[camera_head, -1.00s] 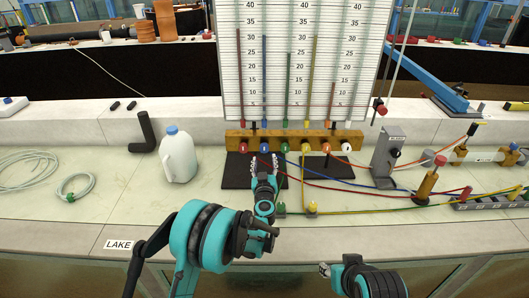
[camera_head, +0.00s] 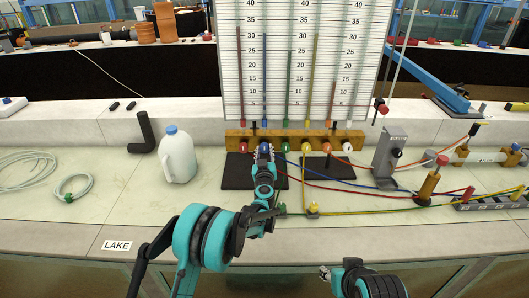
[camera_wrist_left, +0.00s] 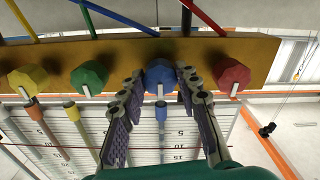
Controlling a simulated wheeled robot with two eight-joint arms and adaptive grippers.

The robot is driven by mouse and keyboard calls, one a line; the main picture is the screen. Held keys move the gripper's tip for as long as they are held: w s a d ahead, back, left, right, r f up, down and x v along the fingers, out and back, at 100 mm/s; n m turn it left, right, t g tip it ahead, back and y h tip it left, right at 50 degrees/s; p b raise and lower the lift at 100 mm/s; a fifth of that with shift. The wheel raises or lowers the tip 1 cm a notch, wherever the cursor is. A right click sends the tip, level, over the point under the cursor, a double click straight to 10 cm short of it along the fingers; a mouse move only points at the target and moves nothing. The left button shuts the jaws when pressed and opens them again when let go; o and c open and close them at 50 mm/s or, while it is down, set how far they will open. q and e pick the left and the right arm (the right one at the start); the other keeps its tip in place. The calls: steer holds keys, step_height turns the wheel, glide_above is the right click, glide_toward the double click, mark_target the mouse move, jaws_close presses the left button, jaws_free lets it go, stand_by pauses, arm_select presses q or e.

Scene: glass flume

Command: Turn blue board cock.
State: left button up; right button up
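The blue board cock (camera_head: 264,147) is on the wooden manifold bar at the foot of the gauge board, between the red cock (camera_head: 242,147) and the green cock (camera_head: 285,147). My left gripper (camera_head: 263,156) has its open fingers at it. In the left wrist view the blue cock (camera_wrist_left: 160,74) sits between the two spread fingertips (camera_wrist_left: 160,85), one on each side; I cannot tell whether they touch it. A pale pointer shows on its face. My right gripper (camera_head: 325,271) is low in front of the bench, far from the cock, its fingers too small to read.
The yellow (camera_head: 306,147), orange (camera_head: 326,147) and white (camera_head: 346,147) cocks continue along the bar (camera_head: 225,138). Coloured hoses run right across the bench. A white jug (camera_head: 178,158) stands at left. Bench space between jug and dark mat is clear.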

arm_select(q)
steer(key=shift+n, duration=0.3)
steer(key=n, duration=0.3)
steer(key=shift+n+b, duration=0.3)
steer(key=n, duration=0.9)
steer(key=shift+b, duration=0.3)
steer(key=n, duration=0.4)
steer(key=shift+n, duration=0.3)
steer(key=o, duration=1.2)
steer(key=shift+c, duration=0.2)
steer(key=shift+s, duration=0.1)
